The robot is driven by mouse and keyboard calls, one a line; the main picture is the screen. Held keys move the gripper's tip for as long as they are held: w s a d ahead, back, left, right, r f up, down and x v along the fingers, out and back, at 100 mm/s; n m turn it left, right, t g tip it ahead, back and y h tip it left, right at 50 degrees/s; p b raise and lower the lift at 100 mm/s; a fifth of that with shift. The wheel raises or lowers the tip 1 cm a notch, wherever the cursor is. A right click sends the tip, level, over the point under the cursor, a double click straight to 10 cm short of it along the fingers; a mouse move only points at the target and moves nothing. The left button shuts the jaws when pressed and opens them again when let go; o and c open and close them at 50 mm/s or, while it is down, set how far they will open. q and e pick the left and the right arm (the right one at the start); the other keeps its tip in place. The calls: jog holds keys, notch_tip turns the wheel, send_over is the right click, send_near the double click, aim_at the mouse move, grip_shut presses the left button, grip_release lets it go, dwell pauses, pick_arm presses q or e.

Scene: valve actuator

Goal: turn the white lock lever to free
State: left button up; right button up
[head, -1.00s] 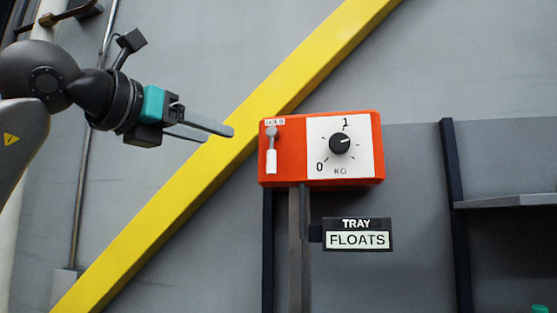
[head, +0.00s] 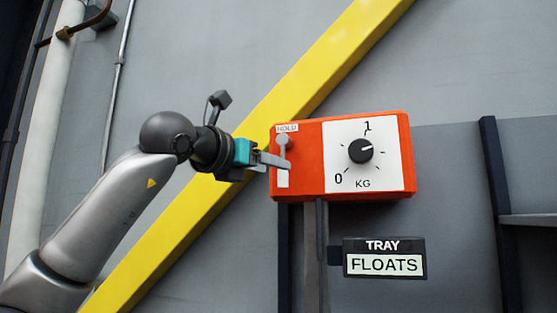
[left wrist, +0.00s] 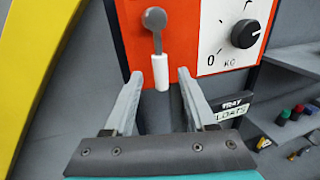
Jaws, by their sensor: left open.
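The white lock lever (head: 283,178) hangs straight down from a grey pivot on the left of the orange box (head: 300,160). A label above it reads HOLD. In the left wrist view the white lever (left wrist: 162,72) points down between the two fingertips. My left gripper (head: 278,161) is open at the lever, and one finger hides part of it in the head view. In the left wrist view my left gripper (left wrist: 172,78) has a finger on each side of the lever's lower end, with gaps. My right gripper is not in view.
A black knob (head: 360,151) sits on the white KG dial, pointing near 1. A sign (head: 384,259) below reads TRAY FLOATS. A yellow diagonal beam (head: 220,160) runs behind my left arm. A shelf with small items (left wrist: 295,130) is at right.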

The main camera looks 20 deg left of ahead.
pick_arm(q)
jog(key=p+x, duration=0.1)
jog(key=x, duration=0.3)
jog(key=shift+s, duration=0.1)
grip_shut()
dwell(0.3)
dwell(0.9)
